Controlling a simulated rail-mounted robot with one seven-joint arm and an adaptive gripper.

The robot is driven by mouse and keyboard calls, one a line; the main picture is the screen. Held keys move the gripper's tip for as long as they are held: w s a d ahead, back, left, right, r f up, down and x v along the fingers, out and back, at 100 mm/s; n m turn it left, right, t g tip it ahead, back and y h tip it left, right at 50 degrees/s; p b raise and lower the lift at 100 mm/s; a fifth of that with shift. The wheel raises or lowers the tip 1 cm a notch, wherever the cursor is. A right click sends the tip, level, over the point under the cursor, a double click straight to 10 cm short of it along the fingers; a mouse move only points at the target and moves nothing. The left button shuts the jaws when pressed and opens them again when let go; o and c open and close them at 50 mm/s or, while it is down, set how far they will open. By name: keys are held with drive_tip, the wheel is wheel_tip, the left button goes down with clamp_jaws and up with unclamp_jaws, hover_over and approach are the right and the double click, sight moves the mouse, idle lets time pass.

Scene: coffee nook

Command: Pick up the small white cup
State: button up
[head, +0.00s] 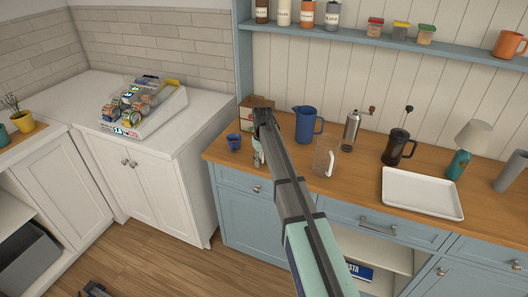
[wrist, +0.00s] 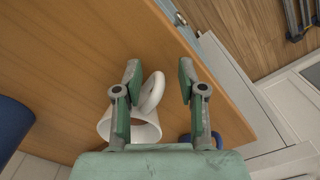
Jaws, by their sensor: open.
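The small white cup (wrist: 146,131) shows in the wrist view on the wooden counter, its ring handle (wrist: 160,88) pointing up the picture. My gripper (wrist: 159,68) is open, with the handle in the gap between its two fingers, nearer the left one. The left finger covers part of the cup body. I cannot tell whether either finger touches the cup. In the head view my gripper (head: 258,158) is low over the left end of the counter and the cup is mostly hidden behind it.
A blue cup (head: 234,142) stands just left of my gripper. A blue pitcher (head: 305,124), a clear pitcher (head: 324,158), a grinder (head: 351,132) and a white tray (head: 421,194) stand to the right. A cardboard box (head: 258,101) is behind. The counter edge is close.

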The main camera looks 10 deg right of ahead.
drive_tip(key=shift+f, duration=0.1)
drive_tip(key=shift+c, duration=0.2)
clamp_jaws()
